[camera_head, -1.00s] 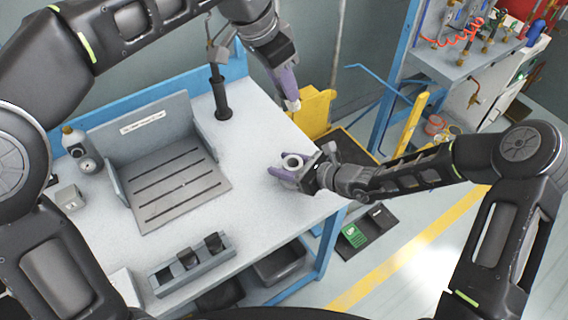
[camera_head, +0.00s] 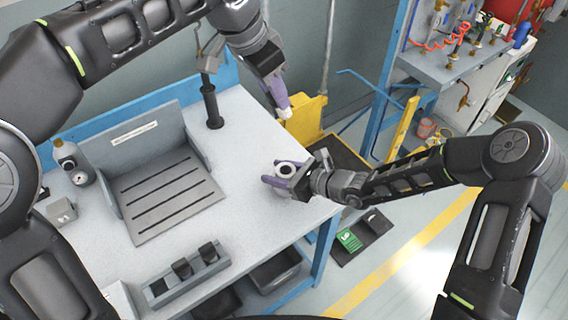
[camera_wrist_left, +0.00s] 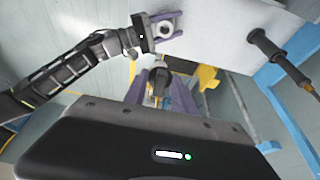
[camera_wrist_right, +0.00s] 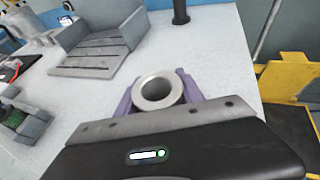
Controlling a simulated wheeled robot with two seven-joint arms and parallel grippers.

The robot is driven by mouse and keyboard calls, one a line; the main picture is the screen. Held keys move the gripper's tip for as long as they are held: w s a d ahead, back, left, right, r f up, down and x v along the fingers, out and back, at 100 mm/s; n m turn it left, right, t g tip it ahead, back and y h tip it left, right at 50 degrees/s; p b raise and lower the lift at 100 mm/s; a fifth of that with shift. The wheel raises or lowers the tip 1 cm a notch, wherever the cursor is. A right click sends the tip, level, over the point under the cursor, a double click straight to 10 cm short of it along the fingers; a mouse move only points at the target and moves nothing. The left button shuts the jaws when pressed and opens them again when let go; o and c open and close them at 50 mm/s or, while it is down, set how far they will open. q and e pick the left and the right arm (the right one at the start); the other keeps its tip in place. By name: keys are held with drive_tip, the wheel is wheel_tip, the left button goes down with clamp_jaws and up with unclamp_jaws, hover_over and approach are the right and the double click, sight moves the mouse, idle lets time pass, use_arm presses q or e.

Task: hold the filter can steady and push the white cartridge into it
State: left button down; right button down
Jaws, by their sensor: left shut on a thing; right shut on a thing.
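The filter can (camera_head: 286,169) is a pale grey ring-topped cylinder near the bench's right edge. My right gripper (camera_head: 283,180) is shut on it, with purple fingers on either side. In the right wrist view the can's round opening (camera_wrist_right: 157,92) faces up and looks empty. My left gripper (camera_head: 279,98) points down, higher and farther back than the can. It is shut on the white cartridge (camera_head: 285,113), whose pale end shows below the fingertips. The cartridge is apart from the can. In the left wrist view a dark rounded part (camera_wrist_left: 160,82) shows between the purple fingers.
The grey bench (camera_head: 250,220) holds a slotted fixture (camera_head: 170,195), a black post (camera_head: 211,105) at the back and a block rack (camera_head: 187,275) in front. A yellow stand (camera_head: 308,115) is beyond the bench's right edge. The bench top left of the can is clear.

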use_arm(q)
drive_tip(key=shift+d, duration=0.15)
wheel_tip(320, 180, down, 13)
drive_tip(key=w+d+n+g+y, duration=0.1)
drive_tip(key=d+n+g+y, duration=0.1)
drive_tip(key=y, duration=0.1)
drive_tip(key=shift+w+r+n, duration=0.2)
drive_tip(key=shift+w+n, duration=0.15)
drive_tip(key=shift+n, duration=0.05)
drive_tip(key=shift+f, duration=2.5)
drive_tip(key=shift+f, duration=3)
drive_tip(key=c, duration=0.9)
unclamp_jaws()
drive_tip(key=shift+c, duration=0.2)
drive_tip(key=shift+s, duration=0.1)
